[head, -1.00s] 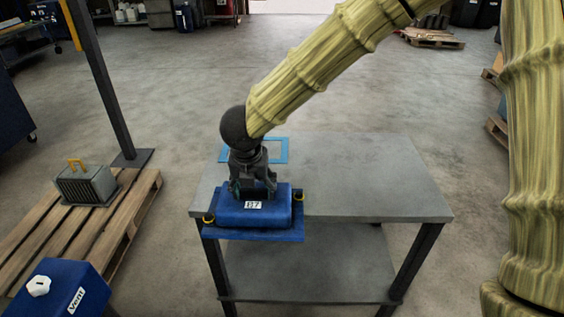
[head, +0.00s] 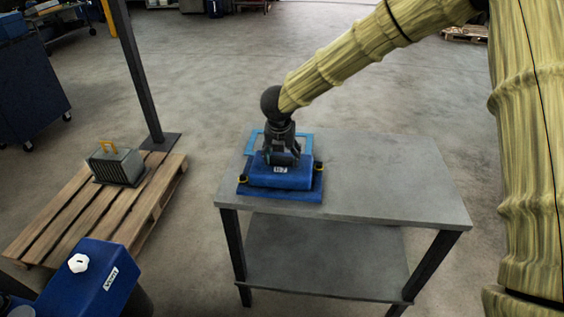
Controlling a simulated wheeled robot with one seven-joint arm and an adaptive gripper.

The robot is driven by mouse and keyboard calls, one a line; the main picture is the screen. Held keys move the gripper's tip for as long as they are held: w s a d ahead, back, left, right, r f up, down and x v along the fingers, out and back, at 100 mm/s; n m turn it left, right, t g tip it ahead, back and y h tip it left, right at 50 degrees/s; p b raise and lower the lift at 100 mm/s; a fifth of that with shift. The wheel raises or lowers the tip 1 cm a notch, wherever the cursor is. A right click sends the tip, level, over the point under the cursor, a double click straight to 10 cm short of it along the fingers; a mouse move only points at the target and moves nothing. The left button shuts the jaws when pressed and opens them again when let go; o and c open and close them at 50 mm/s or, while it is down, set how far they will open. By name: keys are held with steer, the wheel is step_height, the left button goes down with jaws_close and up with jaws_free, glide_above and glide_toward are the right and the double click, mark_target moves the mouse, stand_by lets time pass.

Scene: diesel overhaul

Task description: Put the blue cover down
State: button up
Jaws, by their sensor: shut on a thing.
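I cannot tell whether the cover touches the table.
The right of the tabletop is clear, and the table has a lower shelf (head: 320,255). At left, a wooden pallet (head: 70,215) bears a grey finned box with a yellow handle (head: 116,163). A dark post (head: 135,75) stands behind it. A blue tank (head: 90,285) is at front left.

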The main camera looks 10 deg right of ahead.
steer(key=shift+w+f, duration=0.15)
steer(key=shift+w, duration=0.05)
steer(key=shift+f+p, duration=0.6)
steer(key=shift+f, duration=0.95)
steer(key=shift+f, duration=0.1)
steer(key=o, duration=1.2)
steer(key=shift+o, duration=0.2)
steer(key=d+b+v, duration=0.1)
steer(key=b+v, duration=0.1)
steer(key=v, duration=1)
steer(key=shift+a, duration=0.45)
